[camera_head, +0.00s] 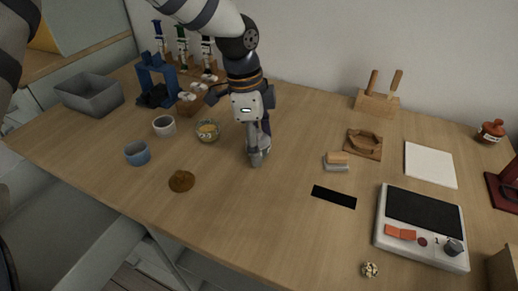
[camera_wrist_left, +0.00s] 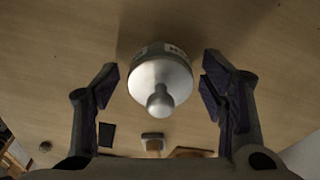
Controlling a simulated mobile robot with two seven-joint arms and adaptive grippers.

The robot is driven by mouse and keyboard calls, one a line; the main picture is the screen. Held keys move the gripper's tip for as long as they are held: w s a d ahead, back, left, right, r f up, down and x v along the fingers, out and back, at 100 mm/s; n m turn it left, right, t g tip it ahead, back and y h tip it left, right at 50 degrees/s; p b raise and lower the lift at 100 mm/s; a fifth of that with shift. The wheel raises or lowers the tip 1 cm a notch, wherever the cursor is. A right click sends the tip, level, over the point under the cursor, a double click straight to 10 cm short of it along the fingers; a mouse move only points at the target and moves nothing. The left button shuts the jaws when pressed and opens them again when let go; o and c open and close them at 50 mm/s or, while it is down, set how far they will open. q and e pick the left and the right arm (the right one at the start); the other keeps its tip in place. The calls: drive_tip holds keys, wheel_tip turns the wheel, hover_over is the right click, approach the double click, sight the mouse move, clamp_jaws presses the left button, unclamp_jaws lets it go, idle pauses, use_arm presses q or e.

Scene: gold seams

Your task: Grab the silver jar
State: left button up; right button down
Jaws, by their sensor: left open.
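The silver jar (camera_wrist_left: 160,82), with a rounded lid and a small knob, stands between the two fingers of my left gripper (camera_wrist_left: 160,68) in the left wrist view. Gaps show between the jar and both fingers there, so the gripper is open around it without touching. In the head view the grey jar (camera_head: 258,154) stands on the table under my left gripper (camera_head: 259,138), which points down and hides part of it. My right gripper is not in view.
A yellow-patterned bowl (camera_head: 208,131), a white cup (camera_head: 164,126), a blue cup (camera_head: 137,153) and a brown dish (camera_head: 181,181) stand left of the jar. To the right are a butter-like block (camera_head: 336,160), a black strip (camera_head: 334,196) and a scale (camera_head: 423,226).

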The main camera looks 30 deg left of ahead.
sight(259, 132)
use_arm(q)
drive_tip(key=shift+r, duration=0.1)
drive_tip(key=c, duration=1.5)
drive_tip(key=shift+o, duration=0.2)
drive_tip(key=shift+r, duration=0.1)
